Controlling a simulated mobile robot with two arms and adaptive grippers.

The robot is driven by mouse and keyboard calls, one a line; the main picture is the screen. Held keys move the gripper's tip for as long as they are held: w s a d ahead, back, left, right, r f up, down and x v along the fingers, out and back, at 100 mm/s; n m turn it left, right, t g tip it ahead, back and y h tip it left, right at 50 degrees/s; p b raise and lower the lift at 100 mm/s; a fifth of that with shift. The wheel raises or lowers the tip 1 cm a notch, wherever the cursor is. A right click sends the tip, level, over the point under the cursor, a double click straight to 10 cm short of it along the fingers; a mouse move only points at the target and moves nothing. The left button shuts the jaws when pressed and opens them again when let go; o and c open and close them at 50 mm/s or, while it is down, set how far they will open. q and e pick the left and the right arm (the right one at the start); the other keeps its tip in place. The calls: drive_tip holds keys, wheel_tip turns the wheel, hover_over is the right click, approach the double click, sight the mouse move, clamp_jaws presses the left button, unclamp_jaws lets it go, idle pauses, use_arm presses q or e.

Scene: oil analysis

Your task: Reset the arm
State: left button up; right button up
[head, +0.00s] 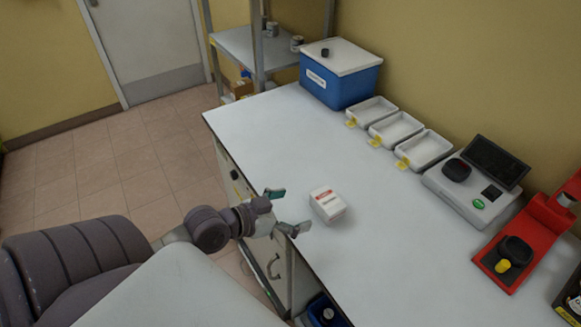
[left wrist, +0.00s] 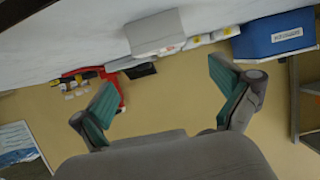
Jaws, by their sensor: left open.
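My left gripper (head: 285,210) is open and empty at the front edge of the white bench in the head view. Its two fingers with green pads spread wide apart in the left wrist view (left wrist: 165,105), with nothing between them. A small white box with a red label (head: 328,204) sits on the bench just right of the left gripper, apart from it. A pale box-like thing (left wrist: 154,34) shows beyond the fingers in the left wrist view. My right gripper is not in view.
The white bench (head: 260,140) has free room around the box. A blue bin with a white lid (head: 339,82), several white trays (head: 395,130), a scale-like device (head: 470,194) and a red stand (head: 522,240) line the back. A shelf (head: 236,45) stands beyond.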

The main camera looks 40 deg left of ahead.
use_arm(q)
drive_tip(key=shift+s+a+r, duration=0.1)
drive_tip(key=shift+s+r, duration=0.15)
drive_tip(key=shift+s, duration=0.15)
drive_tip(key=s+d+f+g, duration=0.1)
drive_tip(key=s+d+f, duration=0.1)
drive_tip(key=s+d+f+g+y, duration=0.1)
drive_tip(key=s+d+f+g, duration=0.2)
drive_tip(key=s+d+f, duration=0.1)
drive_tip(key=f, duration=0.1)
drive_tip(key=shift+s+g+y, duration=0.3)
drive_tip(key=shift+g, duration=0.1)
drive_tip(key=s+d+f+n+g+y, duration=0.2)
drive_tip(key=s+g, duration=0.2)
drive_tip(key=s, duration=0.3)
wheel_tip(320, 180, down, 27)
drive_tip(key=s+g, duration=0.2)
drive_tip(key=s, duration=0.1)
drive_tip(key=s+a+f, duration=0.3)
drive_tip(key=s+f, duration=1.2)
drive_tip(key=shift+s+m+g+y, duration=0.3)
drive_tip(key=shift+s+g+y, duration=0.1)
